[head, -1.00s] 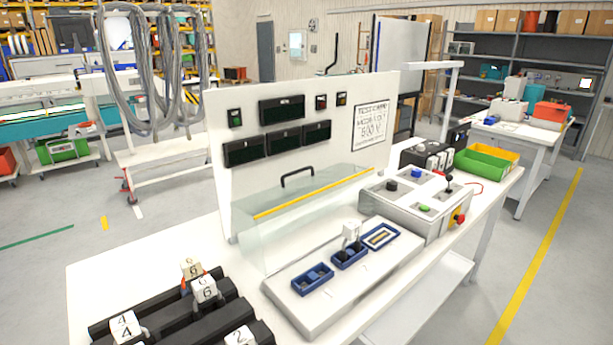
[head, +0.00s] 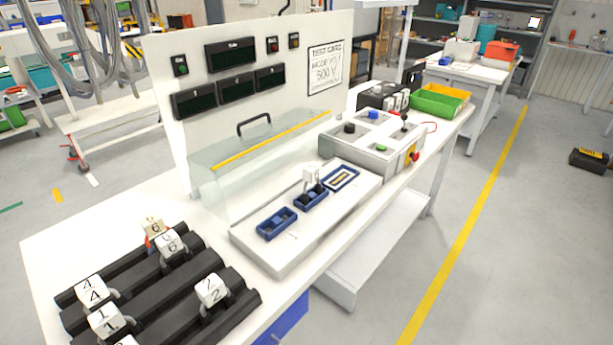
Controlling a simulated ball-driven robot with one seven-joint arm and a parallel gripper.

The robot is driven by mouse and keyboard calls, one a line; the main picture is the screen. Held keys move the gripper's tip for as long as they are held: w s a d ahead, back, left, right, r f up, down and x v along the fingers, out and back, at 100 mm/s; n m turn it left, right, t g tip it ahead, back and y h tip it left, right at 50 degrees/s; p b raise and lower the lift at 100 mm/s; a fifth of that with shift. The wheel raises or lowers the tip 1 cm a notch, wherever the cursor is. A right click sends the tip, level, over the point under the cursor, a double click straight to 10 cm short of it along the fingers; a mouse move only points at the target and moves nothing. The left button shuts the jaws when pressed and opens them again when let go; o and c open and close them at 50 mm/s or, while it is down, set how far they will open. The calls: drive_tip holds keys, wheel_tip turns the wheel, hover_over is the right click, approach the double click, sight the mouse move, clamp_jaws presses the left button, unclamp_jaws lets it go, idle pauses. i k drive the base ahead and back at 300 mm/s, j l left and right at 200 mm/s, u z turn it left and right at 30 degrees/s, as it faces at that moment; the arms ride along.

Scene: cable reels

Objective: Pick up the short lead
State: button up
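I cannot tell any piece for certain as the short lead. A black ridged rack (head: 185,284) at the lower left bears several numbered blocks: a beige 6 (head: 154,228), a white 6 (head: 169,245), a 4 (head: 91,291), a 1 (head: 105,322) and a 2 (head: 211,291). Small grey parts show beside some blocks; no full cable is clear there. A thin red wire (head: 430,127) curves near the green bin at the right. A white block with dark prongs (head: 311,176) stands at the middle blue socket (head: 311,198). My gripper is out of view.
A clear hinged cover (head: 250,170) with a yellow edge stands before the upright test panel (head: 330,105). A grey control box (head: 370,145) and a green bin (head: 437,106) stand further right on the bench. Open floor lies right of the bench, with a yellow line (head: 465,235).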

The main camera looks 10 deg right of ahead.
sight(312, 172)
drive_tip(key=i+l+u, duration=0.1)
drive_tip(key=u, duration=0.6)
drive_tip(key=i+l+u, duration=0.1)
drive_tip(key=l+u, duration=0.4)
drive_tip(key=l, duration=0.3)
drive_tip(key=l+u, duration=0.45)
drive_tip(key=l, duration=0.35)
